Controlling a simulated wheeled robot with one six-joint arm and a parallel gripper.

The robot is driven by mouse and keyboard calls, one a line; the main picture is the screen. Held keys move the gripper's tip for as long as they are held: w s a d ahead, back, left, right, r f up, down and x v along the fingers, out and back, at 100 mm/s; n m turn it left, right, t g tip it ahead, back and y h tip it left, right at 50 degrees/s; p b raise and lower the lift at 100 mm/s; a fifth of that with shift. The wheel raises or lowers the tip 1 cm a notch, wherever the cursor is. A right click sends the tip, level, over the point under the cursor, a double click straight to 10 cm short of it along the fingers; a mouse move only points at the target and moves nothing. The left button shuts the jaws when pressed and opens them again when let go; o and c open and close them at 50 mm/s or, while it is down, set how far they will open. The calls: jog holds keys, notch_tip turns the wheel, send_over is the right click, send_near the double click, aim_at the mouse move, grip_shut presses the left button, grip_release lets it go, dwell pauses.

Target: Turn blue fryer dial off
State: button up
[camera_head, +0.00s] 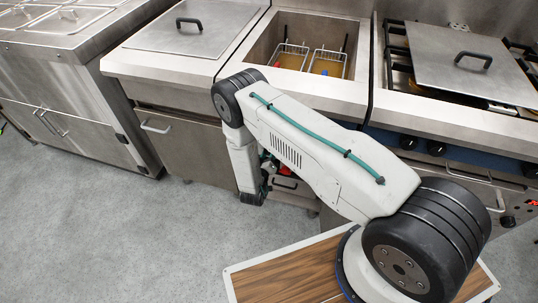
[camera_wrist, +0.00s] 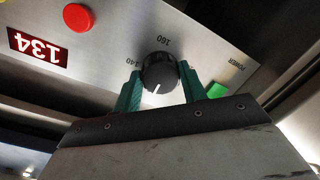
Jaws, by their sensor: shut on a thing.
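A round black dial (camera_wrist: 160,68) with a white pointer line sits on a steel control panel in the wrist view. My gripper (camera_wrist: 158,78) has its two teal fingers on either side of the dial, shut on it. The pointer faces the lower part of the picture, toward my gripper. The labels 140, 160 and POWER show around the dial; no off mark is visible. In the head view, the fryer (camera_head: 357,88) has an open well with two wire baskets. My arm hides the dial and most of my gripper (camera_head: 266,172) at the fryer's front.
The panel also has a red button (camera_wrist: 77,17), a red display reading 134 (camera_wrist: 38,48) and a green button (camera_wrist: 217,90) close to the right finger. A stove (camera_head: 465,125) stands right, a lidded unit (camera_head: 190,45) left. Grey floor (camera_head: 120,230) is open at left.

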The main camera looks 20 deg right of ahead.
jog(key=o, duration=1)
jog(key=shift+s+f, duration=0.1)
jog(key=shift+c, duration=0.2)
jog(key=v, duration=0.7)
jog(key=shift+s, duration=0.35)
jog(key=shift+a, duration=0.15)
